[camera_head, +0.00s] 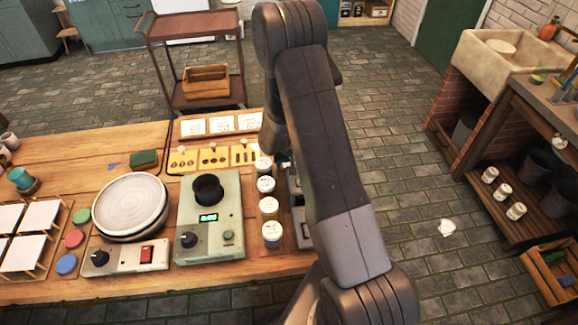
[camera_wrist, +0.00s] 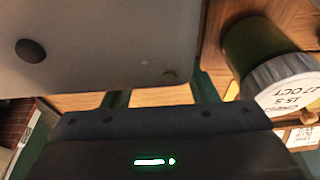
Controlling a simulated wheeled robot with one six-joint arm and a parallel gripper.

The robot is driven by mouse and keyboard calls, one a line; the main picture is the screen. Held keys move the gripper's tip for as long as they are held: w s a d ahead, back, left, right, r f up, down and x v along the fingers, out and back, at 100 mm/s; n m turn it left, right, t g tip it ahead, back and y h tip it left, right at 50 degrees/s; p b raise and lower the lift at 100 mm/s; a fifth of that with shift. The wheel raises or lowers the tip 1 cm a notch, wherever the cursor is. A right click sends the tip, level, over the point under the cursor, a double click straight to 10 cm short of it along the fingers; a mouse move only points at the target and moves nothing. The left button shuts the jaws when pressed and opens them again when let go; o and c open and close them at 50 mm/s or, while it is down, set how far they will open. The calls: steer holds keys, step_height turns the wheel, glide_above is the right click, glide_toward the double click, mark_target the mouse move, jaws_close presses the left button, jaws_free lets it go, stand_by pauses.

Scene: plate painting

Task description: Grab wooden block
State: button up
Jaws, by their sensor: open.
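Several flat yellow wooden pieces (camera_head: 213,157) with dark marks and small knobs lie in a row near the table's back right edge in the head view. I cannot tell which wooden thing is the block named in the task. My gripper (camera_wrist: 162,97) is open in the wrist view, with its dark fingers apart and wooden surface showing between them. No block shows clearly between them. In the head view my arm hides the gripper. A lidded jar (camera_wrist: 278,75) stands to the right of the fingers in the wrist view.
A grey scale (camera_head: 222,243) with a black cup (camera_head: 208,188) stands on the table (camera_head: 75,159). A column of white-lidded jars (camera_head: 269,206) is to its right. A round plate (camera_head: 130,207) is to its left. A crate (camera_head: 206,82) sits on a trolley.

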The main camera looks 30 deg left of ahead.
steer(key=shift+c, duration=0.4)
steer(key=c, duration=0.7)
steer(key=shift+o, duration=0.2)
steer(key=shift+a+r, duration=0.1)
